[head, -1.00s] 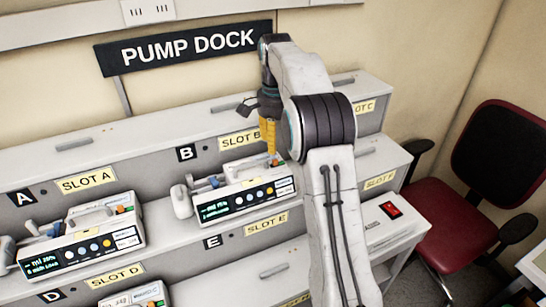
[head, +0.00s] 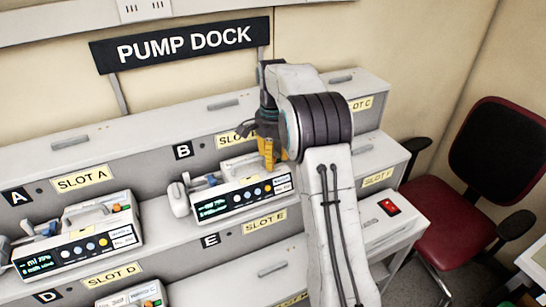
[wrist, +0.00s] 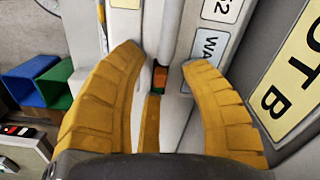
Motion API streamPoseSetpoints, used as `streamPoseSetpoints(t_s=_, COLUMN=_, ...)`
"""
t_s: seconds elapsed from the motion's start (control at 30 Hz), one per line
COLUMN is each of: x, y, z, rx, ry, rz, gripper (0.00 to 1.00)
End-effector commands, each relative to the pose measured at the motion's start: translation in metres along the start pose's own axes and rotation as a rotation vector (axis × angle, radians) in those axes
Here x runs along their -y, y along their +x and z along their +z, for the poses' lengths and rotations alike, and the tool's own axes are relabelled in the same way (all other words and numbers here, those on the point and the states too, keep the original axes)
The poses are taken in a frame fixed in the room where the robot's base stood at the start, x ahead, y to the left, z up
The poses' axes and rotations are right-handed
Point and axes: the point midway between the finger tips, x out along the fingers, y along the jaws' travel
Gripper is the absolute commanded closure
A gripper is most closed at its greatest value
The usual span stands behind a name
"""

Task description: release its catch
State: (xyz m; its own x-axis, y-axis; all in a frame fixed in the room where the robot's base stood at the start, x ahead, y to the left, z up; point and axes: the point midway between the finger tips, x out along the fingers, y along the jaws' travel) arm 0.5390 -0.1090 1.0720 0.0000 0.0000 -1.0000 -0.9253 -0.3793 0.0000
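The white infusion pump (head: 205,195) under the slot B label sits on the dock ledge, its screen lit. In the wrist view a small orange catch (wrist: 160,77) shows on the pump's pale body (wrist: 180,110), between my fingers. My gripper (head: 268,165) has yellow fingers and points down over the right part of this pump's top. The wrist view shows the gripper (wrist: 165,65) open, one finger on each side of the catch, with a gap around it. I cannot tell whether any finger touches the pump. In the head view my gripper hides the catch.
A second lit pump (head: 75,242) stands at slot A on the left, and part of another (head: 135,296) shows at slot D. A grey box with a red switch (head: 389,207) is right of my arm. A dark red chair (head: 455,222) stands farther right.

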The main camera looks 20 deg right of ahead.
Motion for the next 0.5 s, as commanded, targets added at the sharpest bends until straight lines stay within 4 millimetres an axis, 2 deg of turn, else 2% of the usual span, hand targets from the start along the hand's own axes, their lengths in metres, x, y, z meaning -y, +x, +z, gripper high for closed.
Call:
streamPoseSetpoints(t_s=0.07, x=0.0, y=0.0, z=0.0, rx=0.0, ry=0.0, rz=0.0, gripper=0.66)
streamPoseSetpoints(t_s=0.43, x=0.0, y=-0.0002, z=0.0, rx=0.0, ry=0.0, rz=0.0, gripper=0.99)
streamPoseSetpoints(t_s=0.5, x=0.0001, y=-0.0003, z=0.0, rx=0.0, ry=0.0, rz=0.0, gripper=1.0)
